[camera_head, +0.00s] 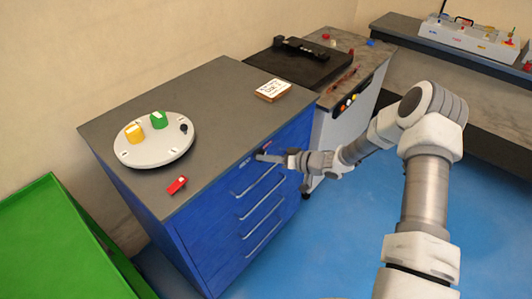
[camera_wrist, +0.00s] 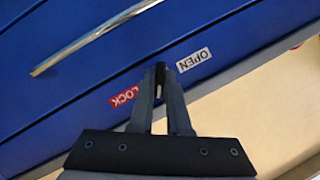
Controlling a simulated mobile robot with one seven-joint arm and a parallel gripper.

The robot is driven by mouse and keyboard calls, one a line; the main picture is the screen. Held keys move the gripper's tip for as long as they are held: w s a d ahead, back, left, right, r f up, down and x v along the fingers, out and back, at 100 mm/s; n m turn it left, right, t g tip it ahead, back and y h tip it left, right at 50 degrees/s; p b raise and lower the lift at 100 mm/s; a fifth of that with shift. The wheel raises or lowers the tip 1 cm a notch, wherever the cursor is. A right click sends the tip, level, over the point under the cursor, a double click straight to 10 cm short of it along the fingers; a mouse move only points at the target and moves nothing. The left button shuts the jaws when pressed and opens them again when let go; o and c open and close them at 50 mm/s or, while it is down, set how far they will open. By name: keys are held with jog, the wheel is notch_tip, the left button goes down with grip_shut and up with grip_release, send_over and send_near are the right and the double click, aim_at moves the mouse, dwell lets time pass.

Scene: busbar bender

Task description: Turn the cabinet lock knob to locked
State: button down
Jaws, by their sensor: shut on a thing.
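The blue cabinet (camera_head: 215,232) has its lock knob at the upper edge of the front. In the wrist view the small black knob (camera_wrist: 160,72) with a pale mark sits between the fingertips of my gripper (camera_wrist: 160,78), which is shut on it. A red LOCK label (camera_wrist: 124,97) lies left of the knob and a white OPEN label (camera_wrist: 194,59) right of it. The knob looks roughly upright in the picture, between the labels; its exact angle is hard to tell. In the head view my gripper (camera_head: 264,157) reaches the cabinet front and hides the knob.
Several drawer handles (camera_head: 258,200) stick out below the lock. On the cabinet top are a round grey plate (camera_head: 150,153) with coloured knobs, a red piece (camera_head: 177,185) and a label block (camera_head: 272,90). A green bin (camera_head: 60,245) stands left. The blue floor (camera_head: 330,240) in front is clear.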

jog(key=shift+m+y, duration=0.5)
jog(key=shift+m, duration=0.3)
jog(key=shift+g, duration=0.3)
jog(key=c, duration=0.9)
grip_release()
jog(key=v, duration=1.7)
jog(key=shift+d, duration=0.25)
